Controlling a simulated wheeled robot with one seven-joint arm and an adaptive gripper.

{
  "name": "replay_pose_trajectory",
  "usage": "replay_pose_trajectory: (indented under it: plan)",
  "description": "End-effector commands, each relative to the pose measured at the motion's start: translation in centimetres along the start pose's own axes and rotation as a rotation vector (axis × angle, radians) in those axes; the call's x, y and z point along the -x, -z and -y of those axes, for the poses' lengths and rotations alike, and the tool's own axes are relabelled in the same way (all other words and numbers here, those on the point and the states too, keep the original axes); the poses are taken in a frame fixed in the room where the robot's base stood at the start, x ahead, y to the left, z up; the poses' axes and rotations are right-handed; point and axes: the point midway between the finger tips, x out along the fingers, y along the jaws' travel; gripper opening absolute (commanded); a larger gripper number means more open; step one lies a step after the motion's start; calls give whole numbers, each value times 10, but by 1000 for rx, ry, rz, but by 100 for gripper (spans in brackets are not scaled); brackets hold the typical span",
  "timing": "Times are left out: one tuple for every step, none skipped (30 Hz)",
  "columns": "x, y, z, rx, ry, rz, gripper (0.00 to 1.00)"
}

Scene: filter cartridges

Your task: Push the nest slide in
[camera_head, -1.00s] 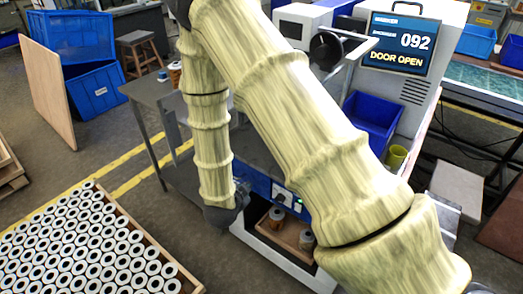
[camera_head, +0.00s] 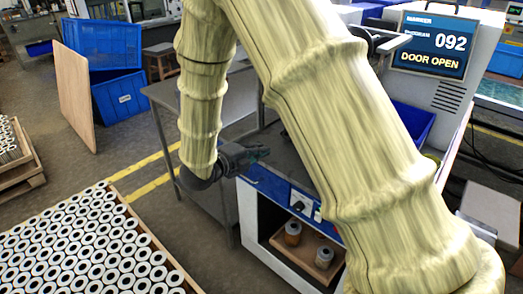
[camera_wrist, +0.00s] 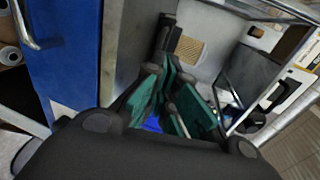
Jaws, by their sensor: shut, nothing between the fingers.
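My gripper (camera_head: 262,154) is at the left end of the marking machine's worktop (camera_head: 288,163), just above its blue front panel (camera_head: 270,186). It points right, in over the worktop. In the wrist view the green-padded fingers of my gripper (camera_wrist: 178,92) are shut with nothing held. I cannot make out the nest slide for certain; my arm hides most of the worktop in the head view. In the wrist view a dark upright block (camera_wrist: 168,36) stands beyond the fingers, close to a tan perforated patch.
Below the panel, an open shelf holds a tray with two cartridges (camera_head: 293,232). A large crate of cartridges (camera_head: 168,260) stands at the lower left. A grey table (camera_head: 160,92) stands behind my gripper. Blue bins (camera_head: 120,97) and a leaning board (camera_head: 75,95) are farther back.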

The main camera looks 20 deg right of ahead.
Motion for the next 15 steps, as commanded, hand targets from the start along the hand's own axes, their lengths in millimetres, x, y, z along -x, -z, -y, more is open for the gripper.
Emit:
replay_pose_trajectory:
  plan:
    - [-8,0,0,0,-1,-3,0]
    - [-13,0,0,0,-1,-2,0]
    - [-20,0,1,0,0,-2,0]
    - [-26,1,1,0,0,-3,0]
    - [-30,1,0,0,-1,-3,0]
    - [-37,0,0,1,-1,-2,0]
    - [-42,1,0,1,-1,-2,0]
    - [-47,1,0,1,-1,-2,0]
    - [-54,1,0,1,-1,-2,0]
    - [-58,0,0,1,0,-1,0]
    - [-64,0,1,0,0,-2,0]
    - [-70,1,0,0,-1,-2,0]
    - [-75,1,0,1,-1,-2,0]
    - [-79,1,0,1,-1,-1,0]
    - [-85,1,0,2,0,-1,0]
